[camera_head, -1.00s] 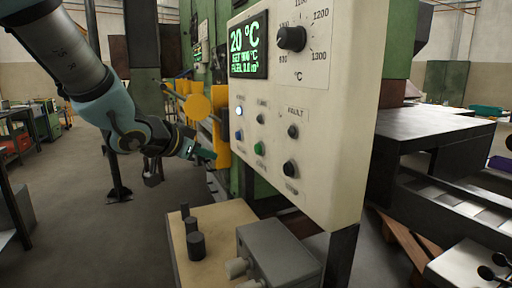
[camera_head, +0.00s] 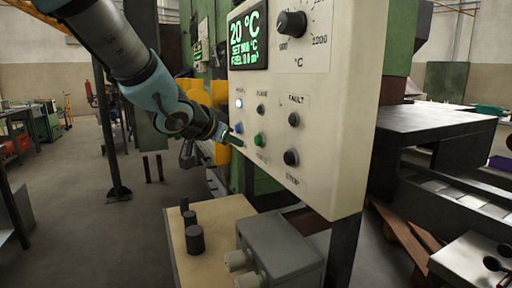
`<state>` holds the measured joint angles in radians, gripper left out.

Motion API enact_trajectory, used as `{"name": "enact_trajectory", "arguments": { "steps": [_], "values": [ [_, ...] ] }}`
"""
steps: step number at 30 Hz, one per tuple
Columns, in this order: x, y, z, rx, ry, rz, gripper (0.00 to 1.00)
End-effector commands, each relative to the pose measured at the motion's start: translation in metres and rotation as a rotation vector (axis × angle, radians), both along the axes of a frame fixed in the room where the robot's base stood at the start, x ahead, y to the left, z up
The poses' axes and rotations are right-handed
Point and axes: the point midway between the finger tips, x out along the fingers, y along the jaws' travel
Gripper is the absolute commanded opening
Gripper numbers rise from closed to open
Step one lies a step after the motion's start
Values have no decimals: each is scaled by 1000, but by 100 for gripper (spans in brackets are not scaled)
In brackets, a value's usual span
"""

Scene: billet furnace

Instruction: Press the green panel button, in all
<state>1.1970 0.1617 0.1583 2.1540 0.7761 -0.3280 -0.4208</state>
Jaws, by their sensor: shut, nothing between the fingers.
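The green button (camera_head: 259,139) sits in the lower row of the cream control panel (camera_head: 335,140), between a blue button (camera_head: 239,127) and a black button (camera_head: 291,157) above the STOP label. My gripper (camera_head: 239,143) is shut and empty. Its tip is just left of the green button, close to the panel face below the blue button. I cannot tell whether the tip touches the panel. The green button's face is in clear view.
A display (camera_head: 249,38) reading 20 °C and a black dial (camera_head: 291,24) are on the panel's upper part. Below stand a tan table (camera_head: 212,224) with dark cylinders (camera_head: 194,239) and a grey box (camera_head: 280,250). Yellow parts (camera_head: 197,90) are behind my arm.

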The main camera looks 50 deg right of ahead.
Motion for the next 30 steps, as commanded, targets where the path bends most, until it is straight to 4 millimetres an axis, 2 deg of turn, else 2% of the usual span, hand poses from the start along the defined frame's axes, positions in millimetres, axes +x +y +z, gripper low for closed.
{"name": "enact_trajectory", "arguments": {
  "steps": [3, 9, 30],
  "values": [
    [-4, -10, 0, -1, 0, 0, 0],
    [-7, -18, 1, -1, -1, -1, 0],
    [-7, -18, 1, 0, 0, 0, 0]
  ]
}}
